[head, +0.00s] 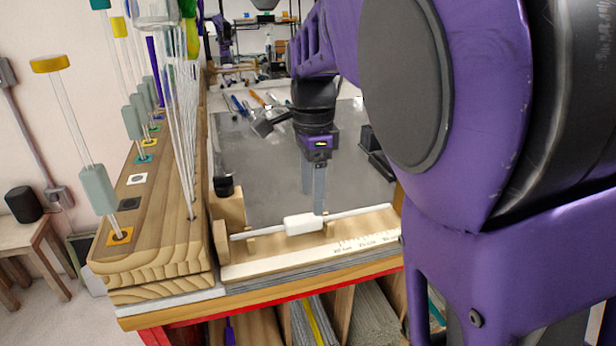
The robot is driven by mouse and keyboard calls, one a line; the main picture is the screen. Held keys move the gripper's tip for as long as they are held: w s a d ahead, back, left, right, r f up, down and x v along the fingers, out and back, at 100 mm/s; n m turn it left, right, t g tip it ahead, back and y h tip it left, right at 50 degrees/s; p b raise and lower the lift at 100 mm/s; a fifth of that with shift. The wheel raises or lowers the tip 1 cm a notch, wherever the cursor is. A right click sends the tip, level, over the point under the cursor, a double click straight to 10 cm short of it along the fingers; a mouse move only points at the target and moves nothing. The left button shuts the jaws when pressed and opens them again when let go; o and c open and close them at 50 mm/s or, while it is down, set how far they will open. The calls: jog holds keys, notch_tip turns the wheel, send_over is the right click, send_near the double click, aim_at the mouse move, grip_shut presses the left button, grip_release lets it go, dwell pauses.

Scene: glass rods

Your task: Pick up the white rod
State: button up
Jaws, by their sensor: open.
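The white rod (353,213) lies nearly level across a wooden rest (265,268) at the front of the bench. It has a thicker white block-like sleeve (303,224) around its middle. My gripper (313,205) points down from above, its fingers apart. The nearer finger's tip is just above or beside the sleeve in the picture; I cannot tell whether it touches. The farther finger shows behind it, over the grey bench top. Nothing is seen held between the fingers.
A wooden rack (170,215) on the left holds several upright glass rods with coloured caps, close to the lying rod's left end. A small black knob (223,186) stands beside it. The grey bench top (260,170) behind is mostly clear, with tools farther back.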

aim_at(316, 221)
notch_tip(316, 221, down, 5)
jog(key=shift+s+d+b, duration=0.1)
jog(key=shift+b, duration=0.3)
grip_shut()
